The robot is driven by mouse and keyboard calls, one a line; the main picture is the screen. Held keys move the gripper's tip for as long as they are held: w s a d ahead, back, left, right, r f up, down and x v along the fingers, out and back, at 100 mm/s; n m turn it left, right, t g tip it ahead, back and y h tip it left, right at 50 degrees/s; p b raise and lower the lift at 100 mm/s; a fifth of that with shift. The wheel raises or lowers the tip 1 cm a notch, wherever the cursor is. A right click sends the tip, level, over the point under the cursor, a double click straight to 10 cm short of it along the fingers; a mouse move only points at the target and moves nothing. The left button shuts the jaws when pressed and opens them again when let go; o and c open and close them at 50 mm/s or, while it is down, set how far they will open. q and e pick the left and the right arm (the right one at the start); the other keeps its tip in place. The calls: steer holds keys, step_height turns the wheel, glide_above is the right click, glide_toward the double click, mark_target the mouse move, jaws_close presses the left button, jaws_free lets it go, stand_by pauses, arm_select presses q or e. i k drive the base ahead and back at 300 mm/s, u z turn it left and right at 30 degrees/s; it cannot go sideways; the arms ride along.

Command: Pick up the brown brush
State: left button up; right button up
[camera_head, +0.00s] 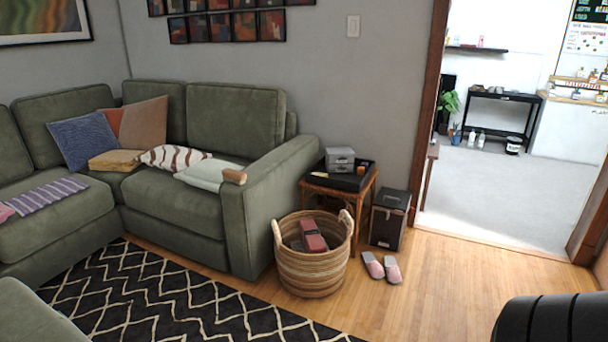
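A small brown, wood-coloured object (234,176) rests on the sofa near the inner side of the right armrest, beside the pale folded cloth. It looks like the brown brush, but it is too small to be certain. A small brown-orange item (361,170) and a flat brownish item (320,174) also lie on the side table; I cannot tell what they are. Neither of my grippers is in view.
A green sectional (180,200) fills the left, with a patterned rug (150,305) before it. A woven basket (310,272), side table (358,193), black box (389,220) and pink slippers (383,267) stand right of it. Wood floor (450,300) is clear towards the doorway.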

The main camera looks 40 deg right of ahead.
mark_target(229, 175)
steer(key=k, duration=1.55)
steer(key=z, duration=0.6)
steer(key=i, duration=4.5)
steer(key=z, duration=0.55)
